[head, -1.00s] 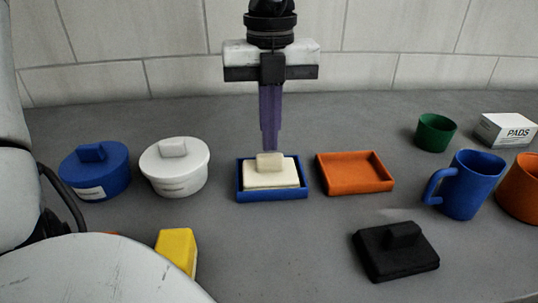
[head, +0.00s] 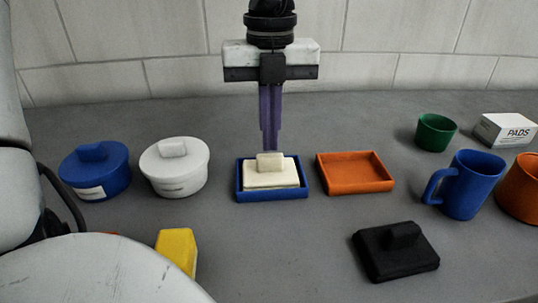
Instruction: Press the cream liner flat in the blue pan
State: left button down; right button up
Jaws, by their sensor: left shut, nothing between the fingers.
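The cream liner (head: 285,180), a flat slab with a small block-shaped grip on top, lies inside the blue pan (head: 243,192). Part of the pan's left floor shows beside it. I cannot tell whether the liner rests fully flat. My left gripper (head: 270,146) points down just behind the liner's grip, its purple fingers closed together with nothing between them. Its tips end near the pan's back edge, and I cannot tell whether they touch anything. My right gripper is not in view.
An orange tray (head: 356,188) stands right of the pan. A white lidded pot (head: 175,180) and a blue lidded pot (head: 96,180) stand left. A black block with a grip (head: 396,262), yellow block (head: 177,250), blue mug (head: 474,185), green cup (head: 435,133) and PADS box (head: 505,130) surround it.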

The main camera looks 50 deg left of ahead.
aim_at(270, 155)
pick_arm(q)
jog(key=shift+f+b, duration=0.65)
jog(key=shift+f, duration=0.05)
jog(key=shift+s+f, duration=0.15)
dwell(1.6)
notch_tip(270, 155, up, 8)
jog(key=p, duration=0.5)
jog(key=shift+r+p, duration=0.2)
jog(key=shift+p, duration=0.15)
dwell(0.4)
